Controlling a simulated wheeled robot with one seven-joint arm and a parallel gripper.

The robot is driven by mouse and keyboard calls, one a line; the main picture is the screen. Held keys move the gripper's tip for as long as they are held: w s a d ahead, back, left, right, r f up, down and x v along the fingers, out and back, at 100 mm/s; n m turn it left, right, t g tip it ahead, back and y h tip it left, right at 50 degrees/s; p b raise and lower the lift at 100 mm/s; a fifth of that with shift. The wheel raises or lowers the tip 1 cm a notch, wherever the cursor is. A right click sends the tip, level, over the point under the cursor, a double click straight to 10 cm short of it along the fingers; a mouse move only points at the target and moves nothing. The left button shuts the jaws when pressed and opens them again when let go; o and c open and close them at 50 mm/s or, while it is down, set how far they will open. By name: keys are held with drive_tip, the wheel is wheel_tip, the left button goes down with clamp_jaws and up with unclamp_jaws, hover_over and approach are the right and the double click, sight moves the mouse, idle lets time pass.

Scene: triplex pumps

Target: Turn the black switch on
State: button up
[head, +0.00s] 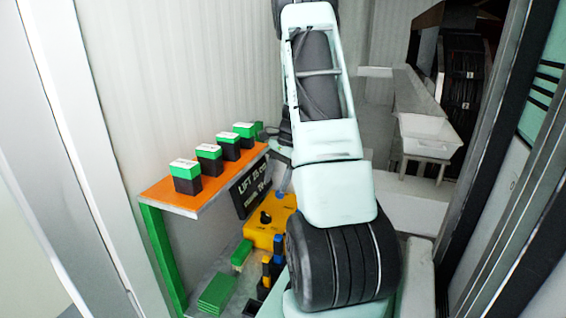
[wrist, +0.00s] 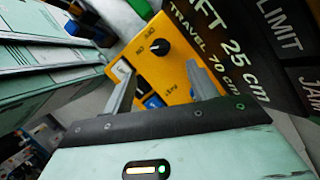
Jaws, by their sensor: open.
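The black switch is a round knob (wrist: 154,46) on the face of a yellow box (wrist: 178,68) in the wrist view. My gripper (wrist: 157,68) is open, with one grey finger on each side of the lower part of the yellow face. The knob shows beyond the fingertips, with nothing gripped; I cannot tell whether the fingers touch the box. In the head view the yellow box (head: 262,236) with its black knob (head: 265,217) stands left of my arm, which hides part of the box.
A black sign with white lettering (head: 250,190) stands behind the box. An orange shelf (head: 165,196) on green legs holds several green-and-black blocks. Green plates (head: 216,293) and blue-and-yellow items (head: 267,272) lie in front of the box. A blue button (wrist: 153,101) sits below the knob.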

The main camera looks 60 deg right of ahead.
drive_tip(key=v, duration=0.7)
drive_tip(key=shift+b, duration=0.45)
